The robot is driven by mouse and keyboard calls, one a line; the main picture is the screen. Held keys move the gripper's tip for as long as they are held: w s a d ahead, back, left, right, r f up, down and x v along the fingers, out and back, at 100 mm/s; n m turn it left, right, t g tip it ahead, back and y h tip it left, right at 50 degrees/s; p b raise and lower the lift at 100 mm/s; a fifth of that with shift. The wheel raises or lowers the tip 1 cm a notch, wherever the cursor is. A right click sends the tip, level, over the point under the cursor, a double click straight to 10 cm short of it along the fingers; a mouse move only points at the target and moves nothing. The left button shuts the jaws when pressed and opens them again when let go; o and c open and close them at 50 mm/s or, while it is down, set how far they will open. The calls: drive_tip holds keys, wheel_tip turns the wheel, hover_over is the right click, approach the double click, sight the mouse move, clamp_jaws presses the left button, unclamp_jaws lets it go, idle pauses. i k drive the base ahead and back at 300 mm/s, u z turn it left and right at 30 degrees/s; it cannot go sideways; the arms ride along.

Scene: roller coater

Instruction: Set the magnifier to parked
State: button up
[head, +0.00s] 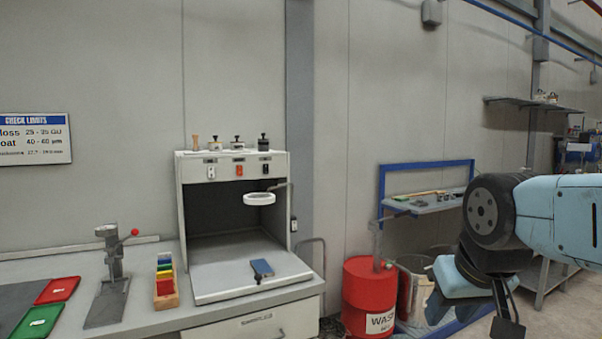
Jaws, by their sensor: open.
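The magnifier (259,198) is a white ring-shaped head on a thin dark arm. The arm runs from the right side of a light grey cabinet (190,225). The head hangs in front of the cabinet's dark opening, towards its right side and above the sloping base. No label marking a parked position can be made out. My gripper (473,312) is at the lower right, far from the magnifier and apart from everything. Its dark fingers point down, are spread and hold nothing.
A blue device (262,268) lies on the cabinet base. Several knobbed items stand on the cabinet top. A lever stand (110,270) and a tray of coloured pieces (165,288) are to the left. A red drum (369,295) stands between the counter and my arm.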

sight(257, 198)
drive_tip(key=z, duration=0.15)
drive_tip(key=i, duration=1.5)
drive_tip(key=u, duration=0.45)
